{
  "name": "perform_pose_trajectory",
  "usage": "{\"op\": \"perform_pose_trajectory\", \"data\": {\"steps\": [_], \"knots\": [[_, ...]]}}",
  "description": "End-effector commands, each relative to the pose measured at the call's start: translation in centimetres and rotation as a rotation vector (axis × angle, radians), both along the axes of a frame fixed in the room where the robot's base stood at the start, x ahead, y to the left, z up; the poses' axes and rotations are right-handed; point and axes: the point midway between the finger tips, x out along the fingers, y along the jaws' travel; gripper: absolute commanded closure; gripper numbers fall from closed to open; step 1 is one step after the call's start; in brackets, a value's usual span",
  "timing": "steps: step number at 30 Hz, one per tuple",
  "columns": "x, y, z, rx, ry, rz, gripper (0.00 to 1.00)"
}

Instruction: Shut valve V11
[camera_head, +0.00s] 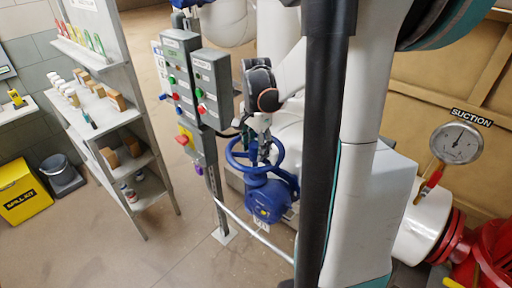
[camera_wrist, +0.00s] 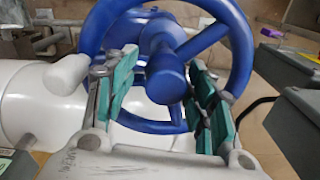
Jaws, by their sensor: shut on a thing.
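The blue valve has a round handwheel (camera_head: 232,156) above its blue body (camera_head: 267,204). A small tag (camera_head: 261,223) on the body starts with V1, but its full number is hard to read. My gripper (camera_head: 264,152) reaches down from above onto the wheel. In the wrist view, the blue wheel (camera_wrist: 95,32) fills the upper middle, with its hub and spokes between the teal-padded fingers of my gripper (camera_wrist: 160,75). The fingers are shut on the wheel around its hub and spoke area. The exact contact points are partly hidden.
Grey control boxes (camera_head: 181,75) with coloured buttons stand close left of the valve. A shelf unit (camera_head: 108,103) stands further left. A pressure gauge (camera_head: 456,143) marked SUCTION and red pipework (camera_head: 490,255) are at right.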

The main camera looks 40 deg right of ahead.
Motion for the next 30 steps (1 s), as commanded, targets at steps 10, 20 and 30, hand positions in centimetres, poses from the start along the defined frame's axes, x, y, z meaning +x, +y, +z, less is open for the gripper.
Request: {"op": "perform_pose_trajectory", "data": {"steps": [10, 20, 30], "knots": [[0.32, 0.16, -0.55, 0.003, -0.013, -0.253, 0.77], [0.29, 0.07, -0.56, 0.004, -0.012, -0.650, 0.77], [0.20, -0.07, -0.56, 0.002, -0.012, -0.826, 0.77]]}}
